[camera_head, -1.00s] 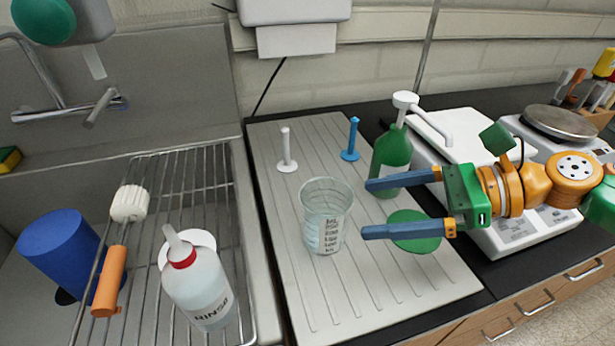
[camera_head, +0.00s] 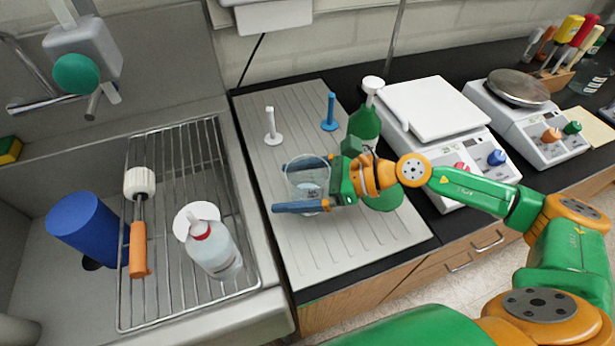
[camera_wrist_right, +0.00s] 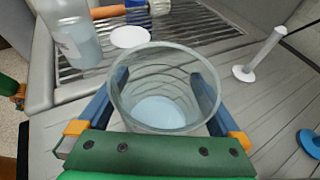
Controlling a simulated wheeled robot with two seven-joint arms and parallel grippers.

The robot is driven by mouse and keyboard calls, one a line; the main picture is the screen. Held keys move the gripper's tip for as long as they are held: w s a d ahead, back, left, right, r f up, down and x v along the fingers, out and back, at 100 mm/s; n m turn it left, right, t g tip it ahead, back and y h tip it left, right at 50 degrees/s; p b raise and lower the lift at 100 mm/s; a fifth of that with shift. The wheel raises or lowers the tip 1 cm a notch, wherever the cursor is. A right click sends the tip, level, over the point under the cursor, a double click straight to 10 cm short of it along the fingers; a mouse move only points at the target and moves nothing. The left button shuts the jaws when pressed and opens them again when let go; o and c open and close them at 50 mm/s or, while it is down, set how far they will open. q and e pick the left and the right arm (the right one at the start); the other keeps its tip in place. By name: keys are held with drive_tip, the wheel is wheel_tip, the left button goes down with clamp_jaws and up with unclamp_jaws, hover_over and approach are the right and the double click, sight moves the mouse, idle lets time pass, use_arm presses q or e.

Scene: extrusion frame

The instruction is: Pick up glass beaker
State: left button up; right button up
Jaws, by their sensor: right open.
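The clear glass beaker (camera_head: 309,178) stands upright on the grey ribbed drainboard (camera_head: 340,255). My right gripper (camera_head: 290,186) is open, with one blue finger on each side of the beaker. In the right wrist view the beaker (camera_wrist_right: 165,88) sits between the two fingers, its round rim facing the camera. A small gap seems to show beside the fingers, but I cannot tell whether either one touches the glass. My left gripper is not in view.
A white peg (camera_head: 271,128) and a blue peg (camera_head: 330,113) stand behind the beaker. A green pump bottle (camera_head: 365,122) is close to my right wrist. A rinse bottle (camera_head: 214,248) stands on the sink rack (camera_head: 180,300). The drainboard's front is clear.

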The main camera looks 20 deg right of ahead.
drive_tip(key=shift+f, duration=0.1)
drive_tip(key=c, duration=1.2)
